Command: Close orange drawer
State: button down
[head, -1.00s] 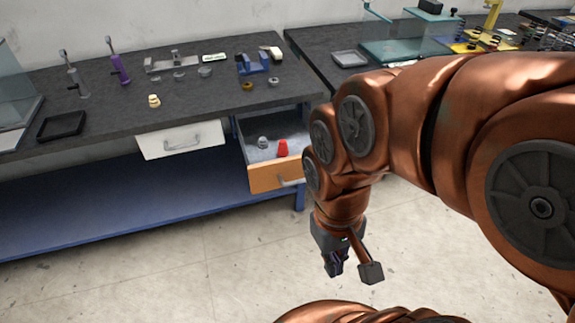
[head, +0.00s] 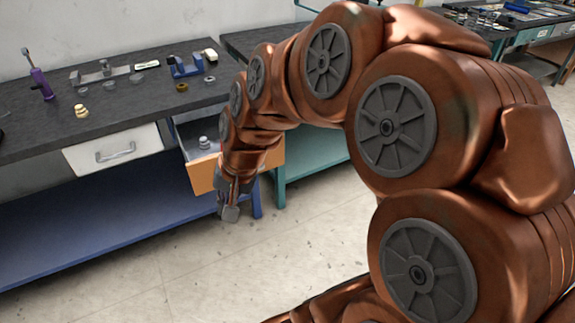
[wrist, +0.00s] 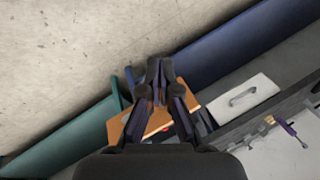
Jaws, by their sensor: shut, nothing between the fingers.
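The orange drawer (head: 201,178) is pulled out from under the dark bench top in the head view. My wrist covers the middle of its front. A small grey part (head: 204,143) lies inside it. In the wrist view the orange front (wrist: 118,128) shows behind my gripper (wrist: 160,68), with a bit of red beside the fingers. My gripper (head: 229,212) points down in front of the drawer front in the head view. It is shut and empty. I cannot tell whether it touches the drawer.
A white drawer (head: 114,150) left of the orange one is shut. A blue lower shelf (head: 110,222) runs beneath. The bench top (head: 50,128) holds a purple tool (head: 41,84) and small parts. A teal bench (head: 312,150) stands to the right. The floor in front is clear.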

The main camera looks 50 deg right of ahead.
jog(key=w+d+f+m+t+h+b, duration=0.1)
jog(key=w+d+f+m+t+b, duration=0.2)
jog(key=d, duration=0.5)
jog(key=w+d+f+m+t+h+b, duration=0.1)
jog(key=w+d+f+m+b, duration=0.2)
jog(key=d, duration=0.4)
jog(key=s+d+f+m+t+h+b, duration=0.1)
jog(key=s+d+m+h+b, duration=0.1)
jog(key=d+m, duration=0.35)
jog(key=s+d+m+h+b, duration=0.1)
jog(key=s+d+m+b, duration=0.1)
jog(key=d, duration=0.7)
jog(key=w+r+b+x, duration=0.1)
jog(key=w+r+x, duration=0.1)
jog(key=x, duration=1.1)
jog(key=shift+d, duration=0.3)
jog(key=shift+w+r+n, duration=0.1)
jog(key=shift+r+n, duration=0.05)
jog(key=shift+n, duration=0.1)
